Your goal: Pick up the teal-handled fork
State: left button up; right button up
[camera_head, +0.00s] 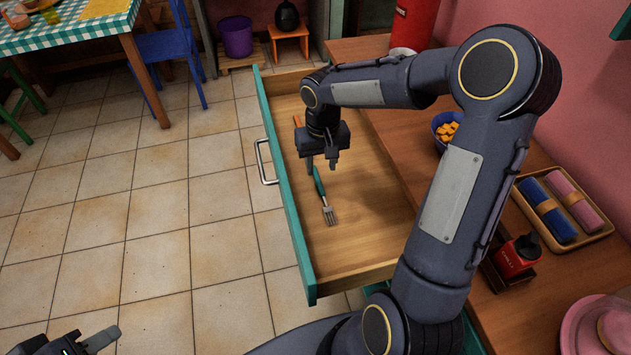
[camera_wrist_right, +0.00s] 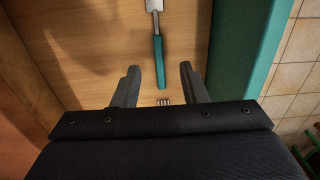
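The teal-handled fork (camera_head: 320,187) lies on the floor of the open drawer (camera_head: 358,245), its metal tines towards the front of the head view. In the right wrist view its teal handle (camera_wrist_right: 159,62) shows between and beyond the fingers, with its metal neck at the top edge. My right gripper (camera_head: 321,167) is open and points down over the handle end. In the wrist view the open right gripper (camera_wrist_right: 156,75) has nothing between its fingertips that it grips. My left gripper (camera_head: 98,340) is partly in view at the bottom left; its opening is cut off.
An orange-handled utensil (camera_head: 297,123) lies further back in the drawer. Metal tines (camera_wrist_right: 163,102) show near the gripper's base. The drawer's teal front (camera_wrist_right: 238,45) is beside the gripper. The counter holds a bowl (camera_head: 440,123), a tray of rolled cloths (camera_head: 592,236) and a red bottle (camera_head: 512,260).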

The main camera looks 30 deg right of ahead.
aim_at(321, 188)
jog(key=f, duration=0.8)
jog(key=shift+w+d+f, duration=0.25)
jog(key=shift+w+f, duration=0.15)
grip_shut()
